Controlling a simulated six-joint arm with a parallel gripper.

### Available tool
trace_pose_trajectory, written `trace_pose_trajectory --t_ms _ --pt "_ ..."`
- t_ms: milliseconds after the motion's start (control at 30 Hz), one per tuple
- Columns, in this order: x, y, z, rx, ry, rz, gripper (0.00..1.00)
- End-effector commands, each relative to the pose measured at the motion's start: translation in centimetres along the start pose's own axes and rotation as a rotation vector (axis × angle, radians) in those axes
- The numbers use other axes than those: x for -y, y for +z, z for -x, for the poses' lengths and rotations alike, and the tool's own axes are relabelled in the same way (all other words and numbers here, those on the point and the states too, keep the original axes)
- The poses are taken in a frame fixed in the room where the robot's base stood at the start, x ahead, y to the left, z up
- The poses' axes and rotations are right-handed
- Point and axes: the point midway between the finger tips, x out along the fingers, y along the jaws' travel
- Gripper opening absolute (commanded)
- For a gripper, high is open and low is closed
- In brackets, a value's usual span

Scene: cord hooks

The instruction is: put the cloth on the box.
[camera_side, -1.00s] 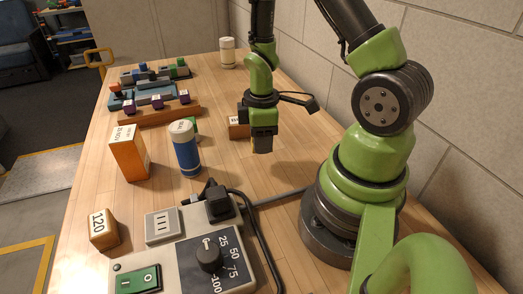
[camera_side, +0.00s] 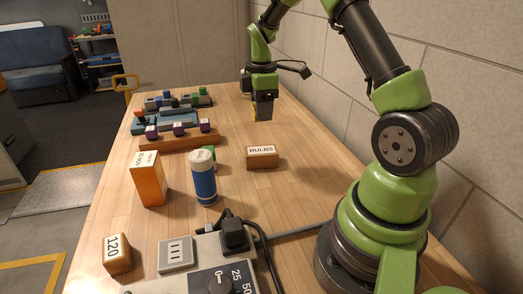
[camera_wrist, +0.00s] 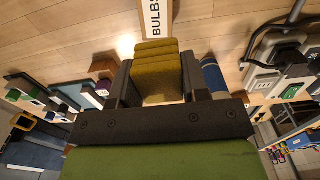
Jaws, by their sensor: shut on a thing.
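My gripper (camera_side: 263,98) is shut on a folded yellow cloth (camera_wrist: 157,62), which shows between the two fingers in the wrist view. In the side view only a small yellow part of the cloth (camera_side: 264,113) shows below the fingers. The cloth hangs clear of the small brown box labelled BULBS (camera_side: 262,160), which stands on the table nearer the side camera than the gripper. In the wrist view the box's white label (camera_wrist: 155,18) shows at the top edge, beyond the cloth. The box top looks bare.
A blue bottle with a white cap (camera_side: 204,180) and an orange carton (camera_side: 148,183) stand left of the box. A wooden rail with purple blocks (camera_side: 178,140) lies farther left. A control panel (camera_side: 222,278) with a black cable is at the front. Table right of the box is clear.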

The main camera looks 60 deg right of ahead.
Motion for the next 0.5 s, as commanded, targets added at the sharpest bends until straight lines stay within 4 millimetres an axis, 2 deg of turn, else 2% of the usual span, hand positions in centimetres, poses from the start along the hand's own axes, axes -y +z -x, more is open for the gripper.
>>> trace_pose_trajectory --t_ms 100,300,500 --pt "-0.6 0.1 -0.4 0.000 -0.003 0.009 0.19" --pt "-0.6 0.2 -4.2 0.001 -0.007 0.012 0.19" --pt "-0.6 0.1 -6.4 0.000 -0.003 0.011 0.19"
